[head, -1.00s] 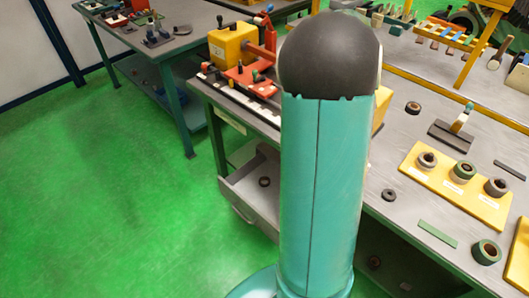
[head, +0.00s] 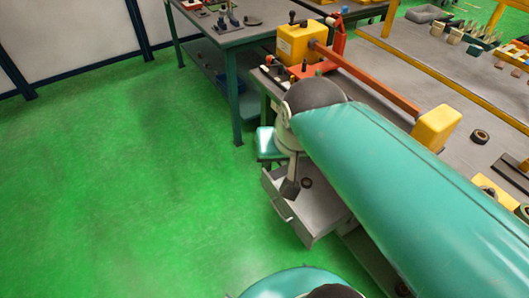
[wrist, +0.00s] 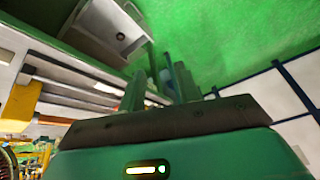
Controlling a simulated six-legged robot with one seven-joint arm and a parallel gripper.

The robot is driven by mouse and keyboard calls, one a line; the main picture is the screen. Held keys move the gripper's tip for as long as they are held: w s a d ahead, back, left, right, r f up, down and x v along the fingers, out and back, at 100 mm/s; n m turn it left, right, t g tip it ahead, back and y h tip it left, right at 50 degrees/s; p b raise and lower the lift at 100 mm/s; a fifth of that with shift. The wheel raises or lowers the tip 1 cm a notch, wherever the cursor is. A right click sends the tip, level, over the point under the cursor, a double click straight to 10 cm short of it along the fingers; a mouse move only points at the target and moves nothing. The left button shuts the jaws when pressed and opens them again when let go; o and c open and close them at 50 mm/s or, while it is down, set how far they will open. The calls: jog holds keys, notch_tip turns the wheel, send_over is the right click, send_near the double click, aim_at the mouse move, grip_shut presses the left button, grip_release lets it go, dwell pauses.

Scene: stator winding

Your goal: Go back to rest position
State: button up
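My arm's long teal link crosses the right half of the head view, with its dark rounded joint near the workbench (head: 375,85) edge. The far part of my arm shows only partly beyond that joint, and I cannot make out the fingertips there. In the wrist view my gripper (wrist: 160,78) has two green fingers standing apart. A gap shows between them and I see nothing held, so it is open. An open grey drawer (head: 318,215) lies below the joint, with a small dark ring (head: 307,183) in it.
A yellow block machine (head: 300,43) with an orange bar (head: 370,82) and a yellow end block (head: 437,127) stands on the bench. Another table (head: 235,38) is behind. The green floor (head: 120,190) on the left is clear.

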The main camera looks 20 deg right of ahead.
jog(key=a+n, duration=0.1)
jog(key=s+a+n, duration=0.1)
jog(key=n, duration=0.1)
jog(key=shift+s+a+t, duration=0.2)
jog(key=shift+a+t, duration=0.1)
jog(key=shift+a, duration=0.05)
jog(key=shift+s+d, duration=0.1)
jog(key=shift+d, duration=0.1)
dwell(0.3)
